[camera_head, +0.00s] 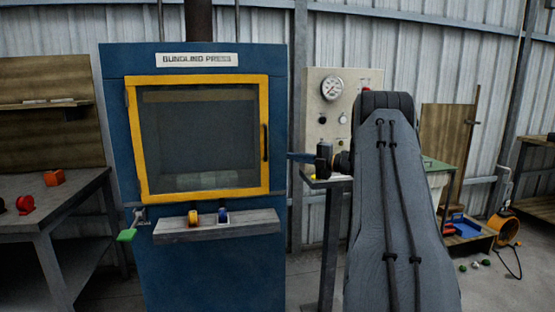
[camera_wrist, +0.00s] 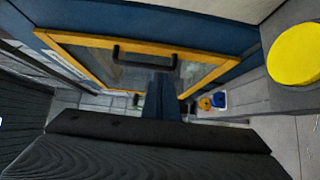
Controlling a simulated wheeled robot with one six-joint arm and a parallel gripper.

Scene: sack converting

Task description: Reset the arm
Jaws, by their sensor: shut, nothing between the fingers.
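My arm rises in front on the right of the head view, and its big grey link covers much of what is behind. My gripper (camera_head: 292,156) points left toward the right edge of the blue bundling press (camera_head: 115,170). In the wrist view my gripper (camera_wrist: 161,82) shows as blue fingers closed together with nothing between them. They appear in front of the press's yellow-framed door (camera_head: 196,81), below its black handle (camera_wrist: 146,53). The door is shut. I cannot tell how far the fingertips are from the press.
A ledge (camera_head: 215,231) on the press holds two small items. A yellow round thing (camera_wrist: 295,52) sits on a stand beside my gripper. A gauge panel (camera_head: 313,100) stands behind. A workbench (camera_head: 60,195) stands left. A blue bin (camera_head: 465,226) and scattered small items lie right.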

